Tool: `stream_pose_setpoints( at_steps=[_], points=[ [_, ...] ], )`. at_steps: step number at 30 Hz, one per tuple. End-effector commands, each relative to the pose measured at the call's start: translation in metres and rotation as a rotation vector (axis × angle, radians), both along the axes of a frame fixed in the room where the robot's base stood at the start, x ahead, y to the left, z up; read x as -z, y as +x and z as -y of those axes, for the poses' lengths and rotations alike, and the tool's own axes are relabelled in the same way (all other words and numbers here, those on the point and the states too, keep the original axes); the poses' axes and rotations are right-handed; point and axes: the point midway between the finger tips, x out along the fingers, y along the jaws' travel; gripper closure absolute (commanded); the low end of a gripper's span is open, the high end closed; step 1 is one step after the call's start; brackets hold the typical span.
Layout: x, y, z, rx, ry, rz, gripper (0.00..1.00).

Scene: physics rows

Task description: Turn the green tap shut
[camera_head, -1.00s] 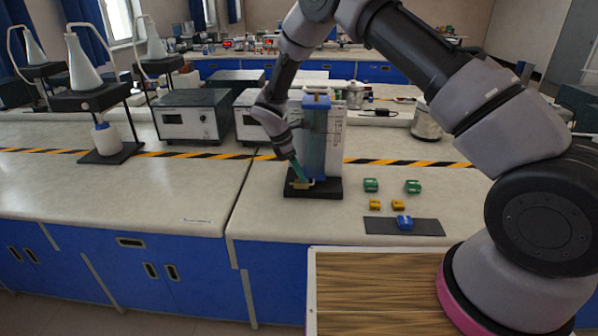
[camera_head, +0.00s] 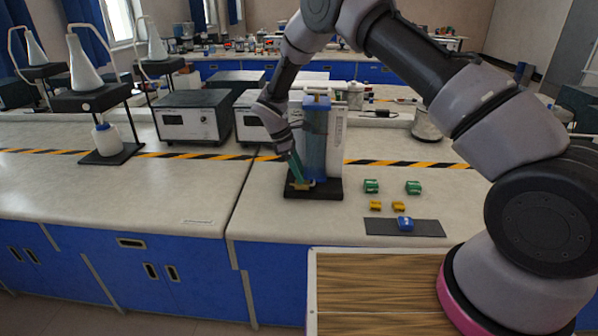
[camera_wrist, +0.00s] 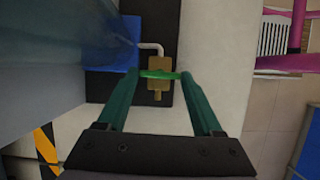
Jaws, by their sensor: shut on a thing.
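The green tap handle (camera_wrist: 160,75) lies across a brass valve body (camera_wrist: 158,88) in the wrist view, with a pale bent spout beside it. My gripper (camera_wrist: 163,78) has its two teal fingers at either end of the green handle, shut on it. In the head view my gripper (camera_head: 299,181) reaches down to the front left of the black base (camera_head: 325,192), below the blue column (camera_head: 315,140). The tap is mostly hidden there behind the fingers; only a bit of brass shows.
Grey boxed instruments (camera_head: 190,118) stand behind left. The bench left of the base is clear.

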Motion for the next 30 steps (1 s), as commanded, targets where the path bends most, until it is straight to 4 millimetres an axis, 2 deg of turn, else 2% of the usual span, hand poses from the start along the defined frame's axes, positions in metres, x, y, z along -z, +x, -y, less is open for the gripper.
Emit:
stream_pose_setpoints(
  at_steps=[2, 3, 5, 17, 20, 30],
  points=[
    [-0.001, 0.000, 0.000, 0.000, 0.000, 0.001, 0.88],
    [-0.001, 0.000, 0.000, 0.000, 0.000, 0.001, 0.25],
    [0.000, 0.000, 0.000, 0.000, 0.000, 0.001, 0.03],
    [-0.005, 0.001, -0.002, -0.001, 0.001, 0.002, 0.03],
    [-0.017, 0.001, -0.008, -0.002, 0.002, 0.002, 0.03],
    [-0.079, 0.002, -0.033, -0.002, 0.002, 0.002, 0.03]
  ],
)
